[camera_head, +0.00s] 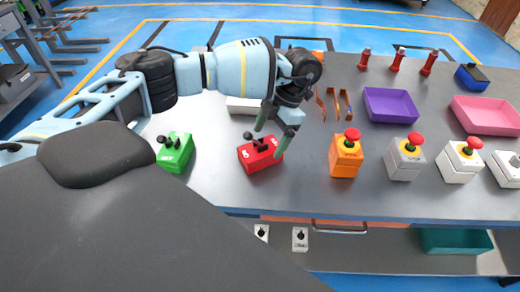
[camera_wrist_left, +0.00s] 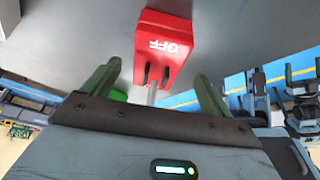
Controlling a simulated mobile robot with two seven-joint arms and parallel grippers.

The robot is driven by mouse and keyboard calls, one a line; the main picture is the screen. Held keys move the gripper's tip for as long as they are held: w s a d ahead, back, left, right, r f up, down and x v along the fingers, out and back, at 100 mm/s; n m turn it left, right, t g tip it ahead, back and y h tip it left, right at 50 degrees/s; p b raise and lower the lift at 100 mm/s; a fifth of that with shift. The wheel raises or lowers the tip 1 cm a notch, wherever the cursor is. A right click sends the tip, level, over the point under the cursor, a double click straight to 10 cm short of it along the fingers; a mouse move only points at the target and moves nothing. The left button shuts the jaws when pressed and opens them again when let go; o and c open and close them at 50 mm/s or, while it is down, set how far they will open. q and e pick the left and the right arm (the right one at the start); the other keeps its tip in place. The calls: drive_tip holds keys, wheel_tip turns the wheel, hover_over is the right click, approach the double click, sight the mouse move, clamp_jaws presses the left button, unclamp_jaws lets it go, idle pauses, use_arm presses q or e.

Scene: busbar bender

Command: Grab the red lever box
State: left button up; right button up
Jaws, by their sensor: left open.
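The red lever box (camera_head: 259,153) stands on the grey tabletop, near the middle of the table's front part in the head view, with black levers on top. My left gripper (camera_head: 270,138) is open just above it, its two green fingers on either side of the box. In the left wrist view the red box (camera_wrist_left: 164,45) shows the word OFF and lies ahead of and between the open fingers (camera_wrist_left: 158,85). The fingers' contact with the box cannot be told. My right gripper is not in view.
A green lever box (camera_head: 175,152) stands to the left. An orange button box (camera_head: 345,160), a grey one (camera_head: 404,162) and a white one (camera_head: 459,162) stand to the right. Behind are a purple tray (camera_head: 391,104) and a pink tray (camera_head: 487,114).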

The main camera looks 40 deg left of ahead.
sight(264, 147)
use_arm(q)
drive_tip(key=shift+w+p+x, duration=0.1)
drive_tip(key=shift+p+x, duration=0.05)
drive_tip(key=shift+x, duration=1.15)
drive_tip(key=shift+w+p+x, duration=0.15)
drive_tip(key=shift+x, duration=1.2)
drive_tip(key=shift+c, duration=0.3)
drive_tip(key=c, duration=1.2)
drive_tip(key=shift+r, duration=0.4)
wheel_tip(264, 147, up, 3)
drive_tip(key=shift+d+f, duration=0.1)
drive_tip(key=shift+d, duration=0.05)
drive_tip(key=s+d, duration=0.2)
drive_tip(key=d, duration=0.2)
drive_tip(key=s+d+r, duration=0.1)
drive_tip(key=s+d, duration=0.2)
drive_tip(key=d, duration=0.2)
drive_tip(key=s+d, duration=0.3)
drive_tip(key=d, duration=0.1)
drive_tip(key=shift+s+d+r, duration=0.15)
drive_tip(key=shift+s+r, duration=0.05)
